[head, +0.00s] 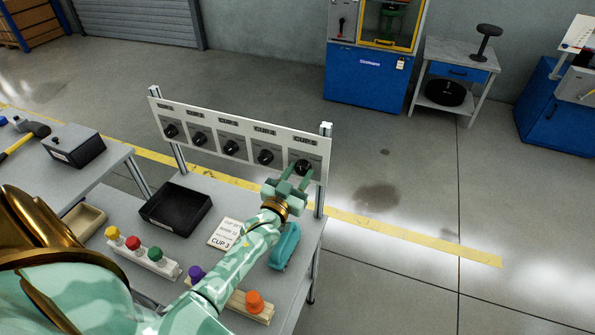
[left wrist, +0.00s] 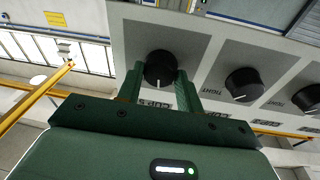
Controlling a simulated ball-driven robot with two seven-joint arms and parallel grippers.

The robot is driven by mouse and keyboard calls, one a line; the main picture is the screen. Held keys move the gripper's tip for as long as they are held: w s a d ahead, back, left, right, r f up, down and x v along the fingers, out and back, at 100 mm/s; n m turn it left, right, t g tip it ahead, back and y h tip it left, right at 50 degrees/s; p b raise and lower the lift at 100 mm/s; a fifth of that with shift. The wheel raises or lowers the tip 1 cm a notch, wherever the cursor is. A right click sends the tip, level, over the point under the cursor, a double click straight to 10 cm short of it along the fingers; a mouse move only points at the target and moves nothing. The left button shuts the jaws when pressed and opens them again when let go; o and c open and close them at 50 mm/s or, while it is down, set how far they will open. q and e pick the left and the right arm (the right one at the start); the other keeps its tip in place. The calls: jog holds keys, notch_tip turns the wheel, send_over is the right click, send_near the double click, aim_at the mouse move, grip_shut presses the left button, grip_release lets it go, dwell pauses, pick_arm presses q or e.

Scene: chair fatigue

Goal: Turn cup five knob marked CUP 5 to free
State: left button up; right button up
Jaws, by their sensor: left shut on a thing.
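The cup five knob (head: 303,167) is the black round knob at the right end of the upright grey panel (head: 235,119), under a small label. My left gripper (head: 296,176) reaches it from the front and is shut on it. In the left wrist view, which shows the panel upside down, the knob (left wrist: 160,68) sits between the two green fingers, one on each side. Its white pointer line points down in that view, toward the gripper body. The fingers hide part of the marks around it. My right gripper is not in view.
Several similar knobs, such as the neighbouring one (head: 265,157), line the panel to the left. On the bench below are a black tray (head: 176,207), a card (head: 225,234), a teal object (head: 285,246) and coloured pegs (head: 134,243). The floor right of the bench is clear.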

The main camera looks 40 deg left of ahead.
pick_arm(q)
jog(key=n+y+p, duration=0.1)
jog(key=n, duration=0.4)
jog(key=shift+d, duration=0.1)
jog(key=shift+f+n+y+p, duration=0.15)
jog(key=shift+n+y+p, duration=0.35)
jog(key=shift+n, duration=1.6)
jog(key=o, duration=1)
jog(key=shift+s, duration=0.1)
jog(key=p+v, duration=0.1)
jog(key=v, duration=1.5)
jog(key=shift+p, duration=0.3)
